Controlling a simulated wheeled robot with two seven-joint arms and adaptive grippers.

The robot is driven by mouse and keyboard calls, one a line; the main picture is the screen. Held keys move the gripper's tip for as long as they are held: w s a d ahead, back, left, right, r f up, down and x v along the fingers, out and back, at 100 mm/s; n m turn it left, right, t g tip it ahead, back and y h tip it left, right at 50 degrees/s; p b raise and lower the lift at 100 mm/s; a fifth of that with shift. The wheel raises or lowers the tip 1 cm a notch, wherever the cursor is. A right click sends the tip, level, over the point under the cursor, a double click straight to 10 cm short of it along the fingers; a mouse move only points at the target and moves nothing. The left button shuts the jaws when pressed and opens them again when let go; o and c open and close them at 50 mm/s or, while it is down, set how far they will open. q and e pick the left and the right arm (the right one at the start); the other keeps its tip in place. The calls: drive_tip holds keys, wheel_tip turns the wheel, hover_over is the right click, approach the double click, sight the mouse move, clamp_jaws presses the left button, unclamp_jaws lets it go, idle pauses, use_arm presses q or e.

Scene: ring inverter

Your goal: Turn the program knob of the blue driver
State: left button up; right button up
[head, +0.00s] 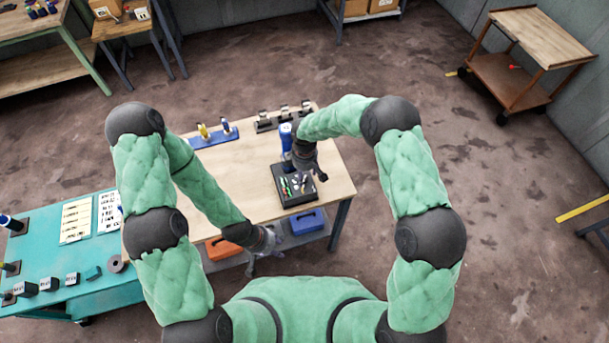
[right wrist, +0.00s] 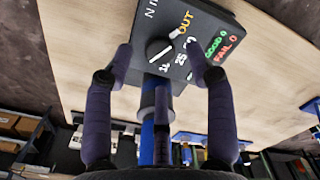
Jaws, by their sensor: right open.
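The blue driver (head: 286,138) stands upright on the wooden table, behind its dark control box (head: 297,199). In the right wrist view the box (right wrist: 190,18) carries a round program knob (right wrist: 159,52) with a white pointer, among number marks, a yellow OUT label, and green GOOD and red FAIL counters. My right gripper (head: 309,174) is over the box. In the right wrist view its open fingers (right wrist: 161,60) are on either side of the knob, with gaps visible; contact is not clear. My left gripper (head: 265,246) hangs at the table's front edge, away from the box; its jaw opening is unclear.
A blue rack with a yellow driver (head: 203,131) and a row of dark holders (head: 283,116) stand at the table's back. An orange bin (head: 222,248) and a blue bin (head: 307,222) are on the shelf below. A teal bench (head: 95,258) adjoins at left.

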sight(305, 178)
drive_tip(key=shift+f, duration=1.4)
clamp_jaws()
drive_tip(key=m+b, duration=0.4)
drive_tip(key=b, duration=0.1)
drive_tip(key=shift+f, duration=0.15)
drive_tip(key=shift+m+b, duration=1.8)
drive_tip(key=shift+m, duration=0.2)
unclamp_jaws()
